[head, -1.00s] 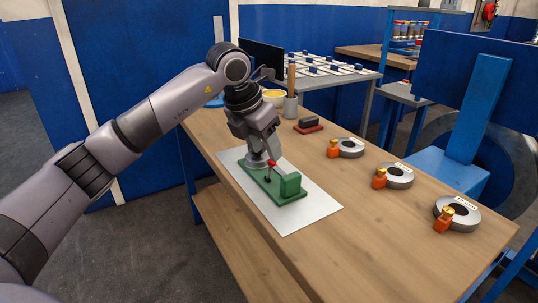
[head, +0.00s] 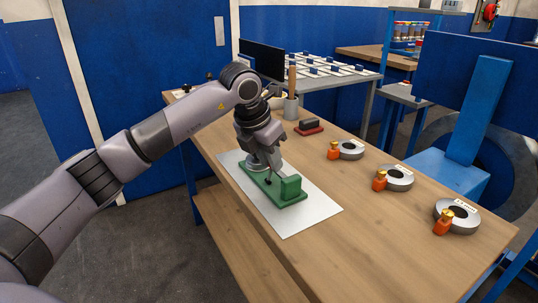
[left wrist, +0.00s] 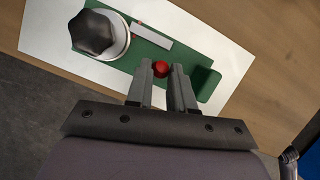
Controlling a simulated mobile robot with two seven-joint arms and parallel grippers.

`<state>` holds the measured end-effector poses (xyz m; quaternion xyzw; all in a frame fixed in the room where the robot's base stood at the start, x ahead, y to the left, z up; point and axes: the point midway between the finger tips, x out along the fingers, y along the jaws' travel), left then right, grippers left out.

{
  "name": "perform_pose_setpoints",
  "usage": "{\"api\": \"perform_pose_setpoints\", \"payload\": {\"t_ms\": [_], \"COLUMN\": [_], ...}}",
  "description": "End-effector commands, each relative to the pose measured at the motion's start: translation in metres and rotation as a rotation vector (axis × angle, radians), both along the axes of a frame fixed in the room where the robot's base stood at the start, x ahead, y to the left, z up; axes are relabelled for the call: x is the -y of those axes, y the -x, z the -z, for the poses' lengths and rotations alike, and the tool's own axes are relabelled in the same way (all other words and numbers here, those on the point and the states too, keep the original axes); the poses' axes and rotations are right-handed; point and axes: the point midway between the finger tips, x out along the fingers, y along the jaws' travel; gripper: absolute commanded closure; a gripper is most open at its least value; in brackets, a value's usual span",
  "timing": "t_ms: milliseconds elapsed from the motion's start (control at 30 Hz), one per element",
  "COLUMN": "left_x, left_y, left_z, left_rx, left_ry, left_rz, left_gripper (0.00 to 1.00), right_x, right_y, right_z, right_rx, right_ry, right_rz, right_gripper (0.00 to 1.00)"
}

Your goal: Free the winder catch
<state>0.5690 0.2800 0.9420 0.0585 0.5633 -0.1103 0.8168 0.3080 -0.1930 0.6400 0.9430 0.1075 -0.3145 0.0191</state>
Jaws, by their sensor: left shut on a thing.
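The green winder base (head: 283,197) lies on a white sheet (head: 310,215) on the bench. A green block (head: 291,187) stands at its near end. A round pale part with a dark top (left wrist: 95,33) sits at its other end in the left wrist view. My left gripper (left wrist: 161,72) is over the base, its fingers shut on a red ball knob (left wrist: 161,69) between the tips. In the head view my left gripper (head: 268,160) hides the knob; a bit of dark stem shows below. My right gripper is not in view.
Several grey rings with orange-and-brass blocks, such as the nearest ring (head: 464,217), stand along the bench's right side. A dark block on a red base (head: 308,127) and a grey cup (head: 291,107) stand behind.

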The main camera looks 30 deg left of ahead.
Motion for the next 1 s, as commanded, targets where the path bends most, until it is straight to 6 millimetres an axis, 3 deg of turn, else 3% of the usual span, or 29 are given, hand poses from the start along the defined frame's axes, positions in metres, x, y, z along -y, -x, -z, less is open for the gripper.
{"api": "perform_pose_setpoints", "payload": {"t_ms": [33,200,667,700,767,1000], "left_x": [0.001,0.003,0.003,0.003,0.003,0.004], "left_y": [-0.002,-0.005,-0.007,-0.007,-0.007,-0.007], "left_z": [-0.006,-0.006,0.0,0.0,0.0,0.0], "left_rx": [-0.016,-0.071,-0.102,-0.102,-0.102,-0.102], "left_ry": [-0.009,-0.041,-0.06,-0.06,-0.06,-0.06], "left_rz": [0.0,-0.001,-0.001,-0.001,-0.001,-0.001], "left_gripper": [1.0,1.0,1.0,0.68,0.52,0.52], "right_x": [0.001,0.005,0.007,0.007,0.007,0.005], "right_y": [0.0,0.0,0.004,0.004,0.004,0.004], "right_z": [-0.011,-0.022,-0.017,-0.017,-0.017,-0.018], "right_rx": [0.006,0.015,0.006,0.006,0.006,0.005], "right_ry": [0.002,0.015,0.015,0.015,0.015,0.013], "right_rz": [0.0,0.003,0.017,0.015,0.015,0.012], "right_gripper": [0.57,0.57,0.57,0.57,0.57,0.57]}}
